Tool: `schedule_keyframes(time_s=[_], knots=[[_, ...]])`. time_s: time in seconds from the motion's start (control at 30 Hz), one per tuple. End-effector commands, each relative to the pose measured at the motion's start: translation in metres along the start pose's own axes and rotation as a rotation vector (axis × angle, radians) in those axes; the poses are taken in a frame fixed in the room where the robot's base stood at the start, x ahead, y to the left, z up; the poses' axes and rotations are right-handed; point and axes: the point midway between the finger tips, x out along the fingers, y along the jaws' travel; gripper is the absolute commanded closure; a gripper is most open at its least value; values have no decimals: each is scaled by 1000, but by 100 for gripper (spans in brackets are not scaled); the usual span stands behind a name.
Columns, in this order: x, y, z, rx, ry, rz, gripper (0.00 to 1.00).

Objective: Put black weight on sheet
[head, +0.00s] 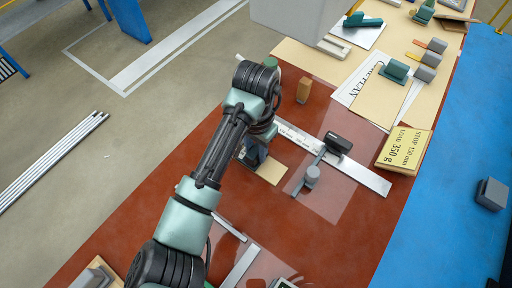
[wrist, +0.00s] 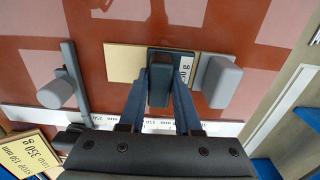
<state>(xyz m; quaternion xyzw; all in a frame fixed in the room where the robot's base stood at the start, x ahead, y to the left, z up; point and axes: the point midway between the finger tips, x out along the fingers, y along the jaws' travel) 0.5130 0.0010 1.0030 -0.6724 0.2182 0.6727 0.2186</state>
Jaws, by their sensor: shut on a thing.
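My gripper (wrist: 160,98) points down, its two fingers shut on the black weight (wrist: 160,83). The weight is dark and upright between the fingers. Below it lies a small tan sheet (wrist: 122,62) with a white label (wrist: 186,66) beside the weight reading partly "50 g". I cannot tell whether the weight touches the surface. In the head view the tan sheet (head: 272,171) shows just right of my gripper, and my arm hides the weight. A grey weight (wrist: 221,82) stands right of my gripper in the wrist view.
A metal ruler (head: 350,172) crosses the red-brown table, with a black slider (head: 337,143) and a rod holding a grey cylinder (head: 312,176). A yellow "STOP 150 mm, LOAD 350 g" sign (head: 405,149) lies at right. A large white "PLAN" sheet (head: 361,88) lies farther back. A wooden block (head: 304,90) stands nearby.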

Motion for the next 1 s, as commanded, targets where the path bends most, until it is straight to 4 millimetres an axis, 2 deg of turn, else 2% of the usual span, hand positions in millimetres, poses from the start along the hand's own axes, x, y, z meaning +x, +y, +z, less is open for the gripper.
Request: schedule_keyframes(time_s=[0.17, 0.2, 0.33, 0.6, 0.73, 0.87, 1.0], knots=[[4, 0, 0, 0, 1, 1, 100], [3, 0, 0, 1, 0, 1, 61], [3, 0, 0, 1, 0, 1, 38], [2, 0, 0, 0, 0, 0, 38], [-5, 0, -1, 1, 2, -1, 38], [-25, 0, -1, 3, 5, -1, 38], [-58, 0, -1, 2, 5, -3, 38]])
